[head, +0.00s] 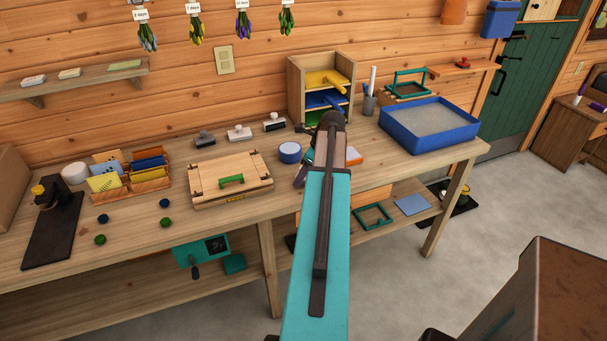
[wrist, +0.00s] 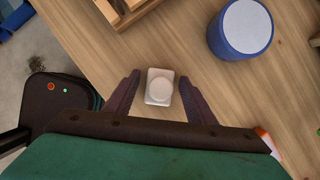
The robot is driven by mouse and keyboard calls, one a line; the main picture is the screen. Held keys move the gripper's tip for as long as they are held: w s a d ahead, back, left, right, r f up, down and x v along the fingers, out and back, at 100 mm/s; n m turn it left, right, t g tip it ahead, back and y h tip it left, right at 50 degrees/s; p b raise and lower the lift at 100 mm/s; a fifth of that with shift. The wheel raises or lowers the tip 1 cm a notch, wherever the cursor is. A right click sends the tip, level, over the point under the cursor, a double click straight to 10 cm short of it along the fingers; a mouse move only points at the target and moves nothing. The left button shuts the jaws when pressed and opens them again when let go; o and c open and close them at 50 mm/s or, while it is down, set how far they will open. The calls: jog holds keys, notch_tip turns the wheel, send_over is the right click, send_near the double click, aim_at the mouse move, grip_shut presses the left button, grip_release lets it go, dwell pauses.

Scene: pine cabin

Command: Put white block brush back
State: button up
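In the wrist view a small white block with a round knob (wrist: 159,87) lies between the two fingers of my gripper (wrist: 160,80). The fingers are apart, with a narrow gap on each side of the block. I cannot tell whether the block touches the tabletop. In the head view my arm hides this block and most of my gripper. Another white block with a knob (head: 239,133) stands at the back of the bench, between a grey one (head: 205,139) and a black-and-white one (head: 273,122).
A blue round tin (head: 290,152) stands close by, also in the wrist view (wrist: 241,30). An orange-and-white item (head: 350,156), a blue tray (head: 428,140) and a shelf organizer (head: 297,85) stand further along. The bench's front edge is close.

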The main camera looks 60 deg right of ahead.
jog(key=shift+r, duration=0.1)
jog(key=b+v, duration=0.2)
jog(key=v, duration=1)
dwell(0.4)
jog(key=shift+w+r, duration=0.1)
dwell(0.5)
